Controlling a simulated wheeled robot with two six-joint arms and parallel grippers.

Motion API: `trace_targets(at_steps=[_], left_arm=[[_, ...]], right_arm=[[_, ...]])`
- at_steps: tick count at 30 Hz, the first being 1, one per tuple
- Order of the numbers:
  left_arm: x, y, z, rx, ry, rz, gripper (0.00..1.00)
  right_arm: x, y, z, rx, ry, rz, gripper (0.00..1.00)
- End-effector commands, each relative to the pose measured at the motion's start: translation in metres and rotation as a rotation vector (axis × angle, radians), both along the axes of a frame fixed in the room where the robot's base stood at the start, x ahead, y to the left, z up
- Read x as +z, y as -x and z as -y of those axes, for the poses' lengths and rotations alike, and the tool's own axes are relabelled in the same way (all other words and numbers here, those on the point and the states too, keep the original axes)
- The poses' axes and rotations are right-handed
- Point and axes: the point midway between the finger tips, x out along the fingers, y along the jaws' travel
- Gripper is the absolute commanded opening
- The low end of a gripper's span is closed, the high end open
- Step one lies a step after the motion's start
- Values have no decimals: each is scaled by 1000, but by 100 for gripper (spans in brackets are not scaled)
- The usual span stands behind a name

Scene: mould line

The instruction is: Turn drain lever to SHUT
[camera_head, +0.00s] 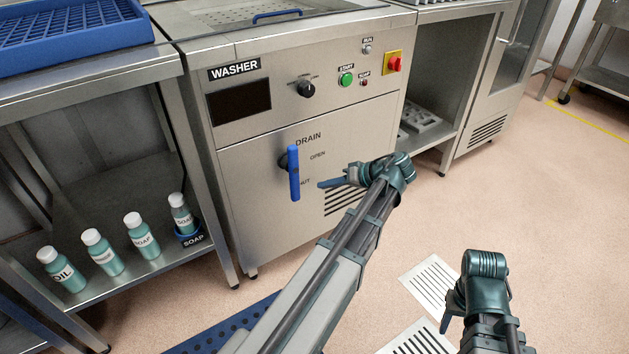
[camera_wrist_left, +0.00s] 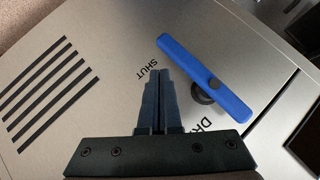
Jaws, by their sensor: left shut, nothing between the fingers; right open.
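The drain lever (camera_head: 294,175) is a blue bar on the washer's front panel (camera_head: 250,210). In the head view it stands nearly vertical, its long end hanging down beside the SHUT lettering, whose first letter it covers. OPEN is printed to its upper right. My left gripper (camera_head: 322,184) is shut and empty, just right of the lever's lower part. In the left wrist view the shut fingers (camera_wrist_left: 162,85) point at the SHUT lettering, and the lever (camera_wrist_left: 190,65) lies to their right with a gap in the picture. My right gripper (camera_head: 449,312) is open, low at the right.
The washer's knob (camera_head: 306,89), green start button (camera_head: 347,79) and red stop button (camera_head: 394,63) sit above the lever. A shelf at left holds several bottles, one in a blue SOAP holder (camera_head: 190,237). Floor at right is mostly clear, with grates (camera_head: 432,283).

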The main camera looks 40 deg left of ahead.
Motion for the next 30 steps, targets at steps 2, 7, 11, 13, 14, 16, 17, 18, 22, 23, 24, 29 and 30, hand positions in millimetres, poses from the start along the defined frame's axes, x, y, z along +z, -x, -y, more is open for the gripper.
trace_targets(at_steps=[2, 7, 11, 13, 14, 16, 17, 18, 22, 23, 24, 29, 30], left_arm=[[16, -4, 16, -3, 0, 1, 0], [31, -8, 40, -2, 0, 0, 0], [38, -10, 53, -1, 0, 1, 0], [39, -10, 57, -1, 0, 1, 0], [40, -10, 58, 0, 0, 0, 0], [40, -10, 60, 1, 0, 1, 0], [40, -10, 60, 1, 0, 1, 0], [40, -10, 60, 1, 0, 1, 0], [40, -10, 60, 1, 0, 1, 0], [40, -10, 60, 1, 0, 1, 0], [40, -10, 60, 1, 0, 1, 0], [40, -10, 60, 1, 0, 1, 0], [40, -10, 60, 1, 0, 1, 0]], right_arm=[[16, 0, 0, 1, 0, -1, 50], [31, 0, 0, 6, 0, -2, 50], [38, 0, 0, 8, 0, -1, 50], [39, 0, 0, 9, 0, -1, 50], [40, 0, 0, 9, 0, -1, 50], [40, 0, 0, 9, 0, -1, 50], [40, 0, 0, 9, 0, -1, 50], [40, 0, 0, 9, 0, -1, 50], [40, 0, 0, 9, 0, -1, 50], [40, 0, 0, 9, 0, -1, 50], [40, 0, 0, 9, 0, -1, 50], [40, 0, 0, 9, 0, -1, 50], [40, 0, 0, 9, 0, -1, 50]])
